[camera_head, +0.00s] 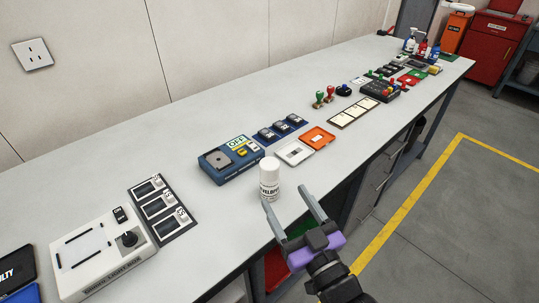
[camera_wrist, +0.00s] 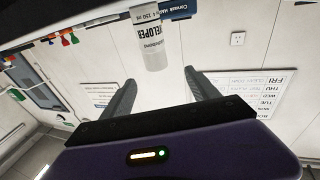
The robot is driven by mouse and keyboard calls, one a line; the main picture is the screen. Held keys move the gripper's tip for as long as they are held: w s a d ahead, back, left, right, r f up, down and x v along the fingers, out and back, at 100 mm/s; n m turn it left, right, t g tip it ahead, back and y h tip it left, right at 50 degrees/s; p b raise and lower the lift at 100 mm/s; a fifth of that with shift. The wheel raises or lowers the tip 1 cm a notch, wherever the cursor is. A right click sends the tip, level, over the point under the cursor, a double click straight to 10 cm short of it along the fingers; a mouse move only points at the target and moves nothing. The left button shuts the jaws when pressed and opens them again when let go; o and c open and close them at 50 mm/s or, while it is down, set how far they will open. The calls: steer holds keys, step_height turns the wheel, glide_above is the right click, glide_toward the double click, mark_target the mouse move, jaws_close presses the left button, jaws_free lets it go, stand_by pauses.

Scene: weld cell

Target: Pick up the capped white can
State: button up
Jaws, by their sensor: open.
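The capped white can (camera_head: 269,180) stands upright near the front edge of the long grey bench (camera_head: 110,150) in the head view. Its label reads partly "VELOPER". My gripper (camera_head: 289,206) is open, with its two grey fingers pointing at the can from the front right. The fingertips are close to the can, one on its near side and one to its right; I cannot tell whether the can lies between them. In the wrist view the can (camera_wrist: 154,45) shows beyond the open fingers (camera_wrist: 157,85), roughly centred, with clear space between them.
A blue device (camera_head: 230,160) stands just behind the can. A white-and-orange open case (camera_head: 306,147) lies to its right. A display panel (camera_head: 163,207) and a white box with a knob (camera_head: 100,257) are to the left. Bare bench lies between the panel and the can.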

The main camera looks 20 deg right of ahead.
mark_target(264, 159)
steer(key=shift+m+g, duration=0.3)
steer(key=shift+g, duration=0.4)
steer(key=w, duration=0.2)
steer(key=w+p, duration=0.1)
steer(key=w, duration=0.1)
steer(key=w+r+p, duration=0.1)
steer(key=w, duration=0.2)
steer(key=shift+d, duration=0.3)
steer(key=w+p, duration=0.1)
steer(key=w, duration=0.6)
steer(key=shift+f+p, duration=0.2)
steer(key=shift+p, duration=0.1)
steer(key=shift+c, duration=0.2)
steer(key=c, duration=1.4)
jaws_close()
steer(key=shift+r, duration=0.15)
